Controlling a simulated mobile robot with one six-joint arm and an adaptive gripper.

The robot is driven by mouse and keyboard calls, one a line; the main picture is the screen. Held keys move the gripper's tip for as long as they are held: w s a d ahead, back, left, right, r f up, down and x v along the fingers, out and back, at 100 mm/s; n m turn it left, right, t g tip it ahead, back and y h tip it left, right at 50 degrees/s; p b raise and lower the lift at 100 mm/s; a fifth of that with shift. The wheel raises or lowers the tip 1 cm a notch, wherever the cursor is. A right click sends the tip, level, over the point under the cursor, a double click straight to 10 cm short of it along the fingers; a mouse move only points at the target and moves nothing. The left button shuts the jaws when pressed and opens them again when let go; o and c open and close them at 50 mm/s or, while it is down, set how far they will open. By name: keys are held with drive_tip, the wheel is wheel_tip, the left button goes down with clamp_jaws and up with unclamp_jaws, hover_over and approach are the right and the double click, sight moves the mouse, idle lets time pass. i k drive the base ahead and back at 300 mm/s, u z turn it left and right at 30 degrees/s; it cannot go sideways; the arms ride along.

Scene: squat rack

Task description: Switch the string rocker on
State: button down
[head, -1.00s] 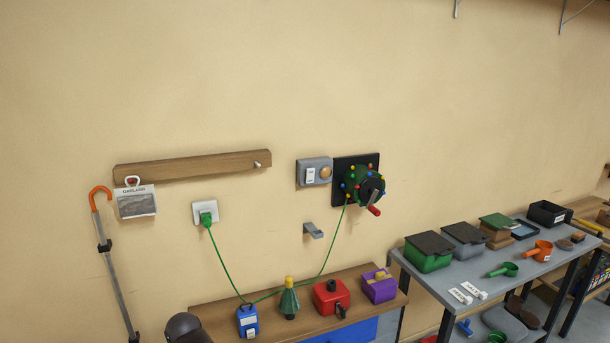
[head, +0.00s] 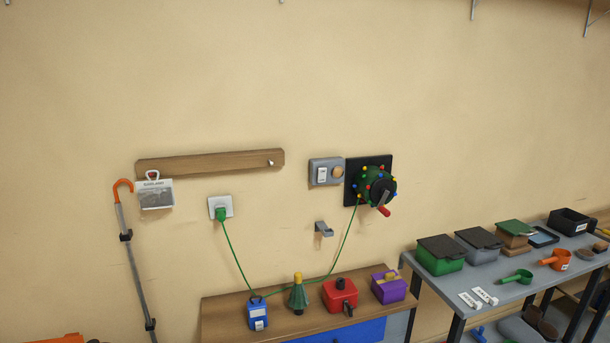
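A grey wall plate (head: 326,172) carries a white rocker (head: 321,174) and a round tan knob. It is left of a black panel with a green reel (head: 376,186) of coloured bulbs and a red-handled crank. A blue box (head: 257,313) with a white piece on its front sits on the wooden shelf, on the green cord (head: 238,262). The cord runs from a green plug (head: 221,213) in a white socket past the box to the reel. I cannot tell which rocker is the string's, nor either one's position. My gripper is out of view.
The wooden cabinet (head: 225,314) also holds a small green tree (head: 298,293), a red box (head: 340,294) and a purple box (head: 388,287). A metal hook (head: 323,229) juts from the wall. A grey table (head: 445,290) with bins stands right. An orange-handled pole (head: 134,262) leans left.

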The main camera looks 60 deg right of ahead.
sight(322, 172)
drive_tip(key=u, duration=0.4)
drive_tip(key=k, duration=1.75)
drive_tip(key=z, duration=1.1)
drive_tip(key=i, duration=0.75)
drive_tip(key=z, duration=0.05)
